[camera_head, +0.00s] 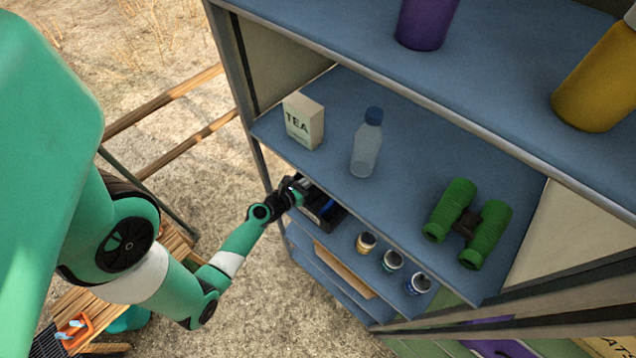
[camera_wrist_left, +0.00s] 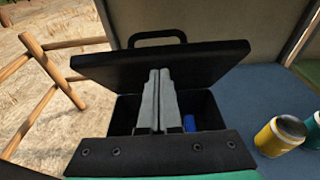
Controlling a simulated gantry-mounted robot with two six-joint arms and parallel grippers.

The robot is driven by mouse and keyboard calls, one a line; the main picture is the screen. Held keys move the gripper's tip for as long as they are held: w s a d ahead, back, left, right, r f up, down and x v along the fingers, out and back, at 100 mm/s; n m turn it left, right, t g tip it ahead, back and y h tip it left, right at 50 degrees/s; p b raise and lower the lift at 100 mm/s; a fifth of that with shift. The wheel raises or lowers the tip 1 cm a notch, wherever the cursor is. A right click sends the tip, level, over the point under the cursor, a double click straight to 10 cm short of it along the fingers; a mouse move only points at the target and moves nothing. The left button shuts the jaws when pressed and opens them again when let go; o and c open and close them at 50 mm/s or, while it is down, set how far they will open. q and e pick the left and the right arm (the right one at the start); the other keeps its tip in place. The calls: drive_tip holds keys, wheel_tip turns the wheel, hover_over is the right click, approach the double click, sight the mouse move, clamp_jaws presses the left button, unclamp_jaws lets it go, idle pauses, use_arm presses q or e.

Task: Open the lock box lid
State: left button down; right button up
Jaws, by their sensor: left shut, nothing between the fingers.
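The black lock box (camera_wrist_left: 122,112) stands on a blue shelf, and in the head view part of it (camera_head: 326,212) shows below the edge of the shelf above. Its black lid (camera_wrist_left: 210,62) is raised and tilted, with a handle (camera_wrist_left: 157,36) along its top edge. A blue object (camera_wrist_left: 189,123) lies inside the box. My left gripper (camera_wrist_left: 159,74) is shut and empty, its grey fingers over the box opening with tips in front of the lid's inner face; I cannot tell whether they touch it. In the head view the left gripper (camera_head: 297,186) is at the box's left end. My right gripper is not in view.
Several small jars stand to the right on the box's shelf, the nearest a yellow one (camera_wrist_left: 280,135). The shelf above (camera_head: 330,160) overhangs the box and holds a tea carton (camera_head: 303,122), a bottle (camera_head: 367,145) and green binoculars (camera_head: 468,222). A wooden fence (camera_wrist_left: 60,75) is outside at left.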

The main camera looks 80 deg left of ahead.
use_arm(q)
drive_tip(key=shift+w+a+r+p, duration=0.65)
drive_tip(key=shift+w+a+p, duration=0.05)
drive_tip(key=shift+w, duration=0.1)
drive_tip(key=shift+w+a+r+p, duration=0.65)
drive_tip(key=shift+w+p, duration=0.05)
drive_tip(key=shift+w, duration=0.1)
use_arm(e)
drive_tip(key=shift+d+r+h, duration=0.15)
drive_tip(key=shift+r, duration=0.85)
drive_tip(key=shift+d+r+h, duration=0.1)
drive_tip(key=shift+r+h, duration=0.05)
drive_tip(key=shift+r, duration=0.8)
